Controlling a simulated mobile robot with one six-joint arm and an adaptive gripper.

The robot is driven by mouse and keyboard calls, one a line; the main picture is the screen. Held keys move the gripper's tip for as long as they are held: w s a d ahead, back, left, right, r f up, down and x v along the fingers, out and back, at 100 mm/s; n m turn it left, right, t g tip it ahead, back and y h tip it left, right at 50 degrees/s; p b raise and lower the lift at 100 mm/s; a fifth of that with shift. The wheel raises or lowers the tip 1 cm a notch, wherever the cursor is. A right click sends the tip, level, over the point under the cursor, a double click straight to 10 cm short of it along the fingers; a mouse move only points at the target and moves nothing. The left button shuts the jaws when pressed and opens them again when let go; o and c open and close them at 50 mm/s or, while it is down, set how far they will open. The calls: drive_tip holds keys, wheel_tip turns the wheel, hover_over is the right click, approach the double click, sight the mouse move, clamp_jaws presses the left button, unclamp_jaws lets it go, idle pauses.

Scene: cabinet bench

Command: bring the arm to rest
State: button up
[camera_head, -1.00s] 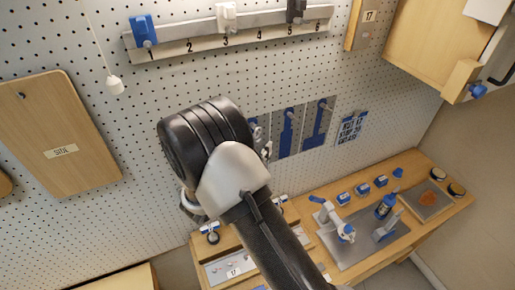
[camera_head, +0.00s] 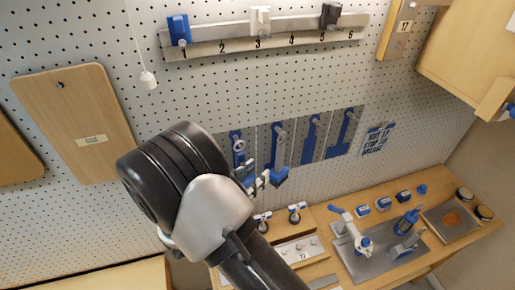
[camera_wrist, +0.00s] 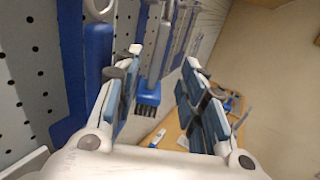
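My gripper (camera_wrist: 162,60) is open in the wrist view. Its two blue-padded fingers stand apart with nothing held between them. Beyond the fingers hangs a blue brush-like tool (camera_wrist: 148,96), with other hanging tools near the left finger. I cannot tell whether the left finger touches any of them. In the head view my black and white arm covers the lower left middle. Small white parts beside the hanging tools look like my gripper's fingers, mostly hidden behind the arm.
Blue tools (camera_head: 278,150) hang on grey panels on the pegboard (camera_head: 220,90). A wooden board (camera_head: 75,115) hangs at left. A rail (camera_head: 265,38) with clips runs above. A bench (camera_head: 395,275) at lower right carries a grey tray, bottle and small blue items.

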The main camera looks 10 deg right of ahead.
drive_tip(key=s+d+f+m+g+y+b, duration=0.1)
drive_tip(key=s+d+m+g+y+b, duration=0.2)
drive_tip(key=s+d+m+g+b, duration=0.95)
drive_tip(key=s+a+f+m+t+y+b, duration=0.3)
drive_tip(key=s+f+m+t+y+b, duration=0.2)
drive_tip(key=s+m, duration=0.7)
wheel_tip(320, 180, down, 2)
drive_tip(key=m+y+b, duration=0.1)
drive_tip(key=y+b, duration=0.3)
drive_tip(key=y, duration=0.1)
drive_tip(key=shift+s+m+y, duration=0.3)
drive_tip(key=shift+s+m, duration=0.05)
drive_tip(key=shift+s, duration=0.05)
